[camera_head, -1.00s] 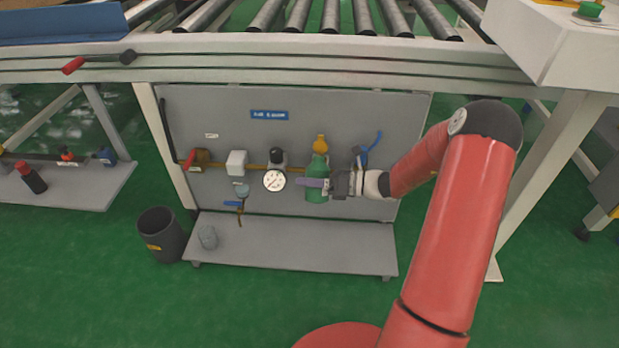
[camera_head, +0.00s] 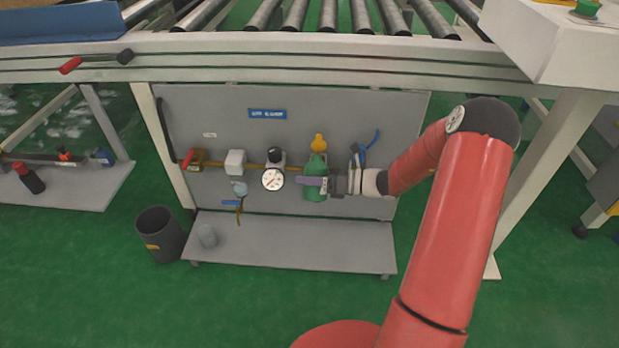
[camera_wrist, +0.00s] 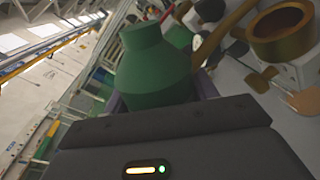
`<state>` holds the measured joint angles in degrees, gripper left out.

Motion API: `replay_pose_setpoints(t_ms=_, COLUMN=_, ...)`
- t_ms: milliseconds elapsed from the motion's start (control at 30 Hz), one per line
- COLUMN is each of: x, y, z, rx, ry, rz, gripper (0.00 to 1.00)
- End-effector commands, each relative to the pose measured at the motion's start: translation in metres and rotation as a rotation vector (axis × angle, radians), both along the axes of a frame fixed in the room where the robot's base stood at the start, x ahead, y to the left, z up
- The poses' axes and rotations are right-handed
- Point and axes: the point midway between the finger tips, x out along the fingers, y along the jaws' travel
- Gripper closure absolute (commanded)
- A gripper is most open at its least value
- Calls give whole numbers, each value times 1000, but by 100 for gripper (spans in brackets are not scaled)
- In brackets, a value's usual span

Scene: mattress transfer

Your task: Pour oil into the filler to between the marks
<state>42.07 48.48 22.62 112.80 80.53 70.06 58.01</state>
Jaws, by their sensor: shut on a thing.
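My gripper (camera_head: 314,183) is shut on a dark green bottle (camera_head: 315,194), held in front of the grey panel. The bottle looks roughly upright in the head view. In the wrist view the bottle (camera_wrist: 158,72) stands between the purple fingers, its narrower neck away from the palm. An orange-yellow piece (camera_head: 319,142), perhaps the filler, shows just above the bottle in the head view. A brass open cup (camera_wrist: 283,34) appears beside the bottle in the wrist view; I cannot tell whether they are the same. No level marks or flowing oil can be made out.
A round gauge (camera_head: 273,180), a white box (camera_head: 235,162) and a red-handled valve (camera_head: 191,160) line the panel left of the bottle. A dark bin (camera_head: 160,235) stands left. The conveyor frame (camera_head: 300,68) is overhead.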

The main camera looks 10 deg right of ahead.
Motion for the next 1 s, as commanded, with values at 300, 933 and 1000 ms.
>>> replay_pose_setpoints(t_ms=300, x=0, y=0, z=2, rx=3, ry=4, rz=0, gripper=75)
replay_pose_setpoints(t_ms=933, x=0, y=0, z=8, rx=21, ry=62, rz=1, gripper=75)
replay_pose_setpoints(t_ms=1000, x=0, y=0, z=8, rx=22, ry=65, rz=0, gripper=75)
